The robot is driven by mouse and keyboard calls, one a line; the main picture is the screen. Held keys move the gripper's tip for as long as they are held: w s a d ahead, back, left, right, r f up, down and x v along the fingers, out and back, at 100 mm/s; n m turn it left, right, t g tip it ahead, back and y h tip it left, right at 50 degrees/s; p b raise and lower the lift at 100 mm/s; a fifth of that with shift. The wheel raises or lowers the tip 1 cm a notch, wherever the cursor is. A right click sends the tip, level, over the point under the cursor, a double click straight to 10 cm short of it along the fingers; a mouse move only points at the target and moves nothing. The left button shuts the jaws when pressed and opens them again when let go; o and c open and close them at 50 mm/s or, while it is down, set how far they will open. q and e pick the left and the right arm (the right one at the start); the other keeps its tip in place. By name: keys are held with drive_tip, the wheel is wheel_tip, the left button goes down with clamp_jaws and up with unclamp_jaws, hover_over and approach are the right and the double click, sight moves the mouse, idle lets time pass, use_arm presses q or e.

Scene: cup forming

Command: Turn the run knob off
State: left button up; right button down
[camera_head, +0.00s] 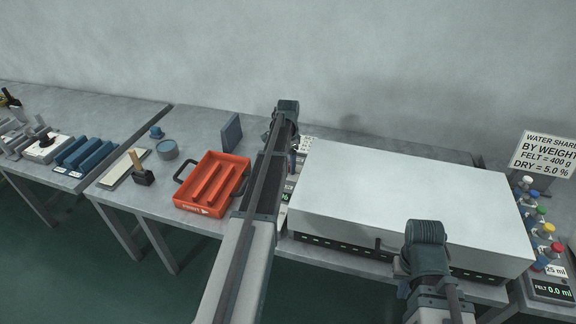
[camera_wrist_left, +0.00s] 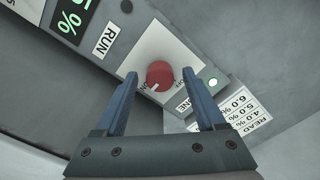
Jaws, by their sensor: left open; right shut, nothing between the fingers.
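The red run knob (camera_wrist_left: 160,74) sits on a pale square plate in the left wrist view, beside a RUN label (camera_wrist_left: 110,40). Its white mark points down and left, toward the ON lettering. My left gripper (camera_wrist_left: 160,76) is open, with one finger on each side of the knob and gaps showing between. In the head view my left gripper (camera_head: 284,112) is at the left end of the big white-topped machine (camera_head: 400,195), and the knob is hidden there. My right gripper (camera_head: 382,245) is shut and empty in front of the machine; its fingers are hard to make out.
A READ card (camera_wrist_left: 243,110) is close to the right finger. An orange tray (camera_head: 212,184) stands left of my left arm. Several coloured-cap bottles (camera_head: 542,230) stand at the right.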

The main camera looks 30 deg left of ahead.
use_arm(q)
drive_tip(key=shift+c, duration=0.2)
clamp_jaws()
drive_tip(key=n, duration=0.8)
drive_tip(key=shift+n, duration=0.3)
drive_tip(key=n, duration=0.9)
drive_tip(key=shift+n, duration=0.3)
